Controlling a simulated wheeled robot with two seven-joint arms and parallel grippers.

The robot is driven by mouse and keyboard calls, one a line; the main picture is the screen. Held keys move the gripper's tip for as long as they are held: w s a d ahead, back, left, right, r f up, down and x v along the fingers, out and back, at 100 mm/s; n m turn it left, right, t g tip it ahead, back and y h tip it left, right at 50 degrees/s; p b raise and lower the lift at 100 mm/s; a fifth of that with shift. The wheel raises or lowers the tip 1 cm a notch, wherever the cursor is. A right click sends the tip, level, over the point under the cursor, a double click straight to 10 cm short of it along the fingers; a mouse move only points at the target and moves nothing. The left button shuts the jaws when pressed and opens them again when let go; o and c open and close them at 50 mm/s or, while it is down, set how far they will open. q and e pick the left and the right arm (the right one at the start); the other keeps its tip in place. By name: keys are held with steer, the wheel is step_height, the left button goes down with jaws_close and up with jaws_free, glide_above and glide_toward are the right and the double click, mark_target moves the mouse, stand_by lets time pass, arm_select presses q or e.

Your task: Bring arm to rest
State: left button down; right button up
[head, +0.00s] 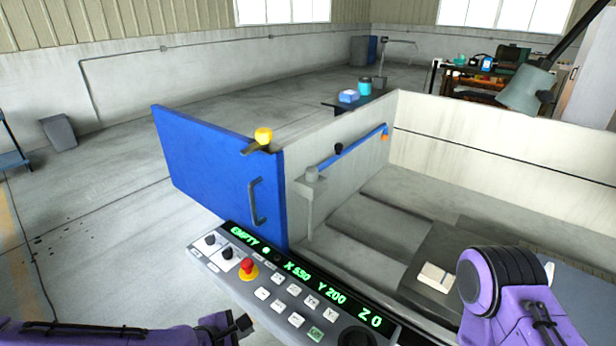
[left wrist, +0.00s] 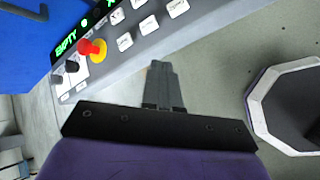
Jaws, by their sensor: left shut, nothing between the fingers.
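My left gripper (left wrist: 160,68) shows in the left wrist view with its dark fingers together and nothing between them. It is over bare concrete floor, below and to the right of the control panel (left wrist: 130,35) in that picture, and apart from it. In the head view my purple left arm lies along the bottom left edge, near the front of the control panel (head: 213,265).
The panel carries a red stop button (head: 248,268) and a display reading EMPTY. A blue door (head: 215,175) with a handle stands open at the tank's left. The tank (head: 430,150) holds a pale block (head: 435,277). A lamp (head: 526,90) hangs at upper right. The left floor is mostly clear.

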arm_select(q)
steer(key=s+a+f+m+g+y+b, duration=0.35)
steer(key=s+f+m, duration=0.25)
steer(key=s+f, duration=0.9)
steer(key=s+a+f+m+y+b, duration=0.1)
steer(key=s+a+f+m+y, duration=0.1)
steer(key=a, duration=0.4)
steer(key=s+a+f+m+g+y+b, duration=0.1)
steer(key=s+a+f+m+y+b, duration=0.1)
steer(key=s+a+f+m, duration=0.3)
steer(key=shift+s+a+f+m, duration=0.3)
steer(key=shift+s+a+f, duration=0.05)
steer(key=shift+a+f, duration=0.55)
steer(key=shift+d, duration=0.15)
stand_by(0.4)
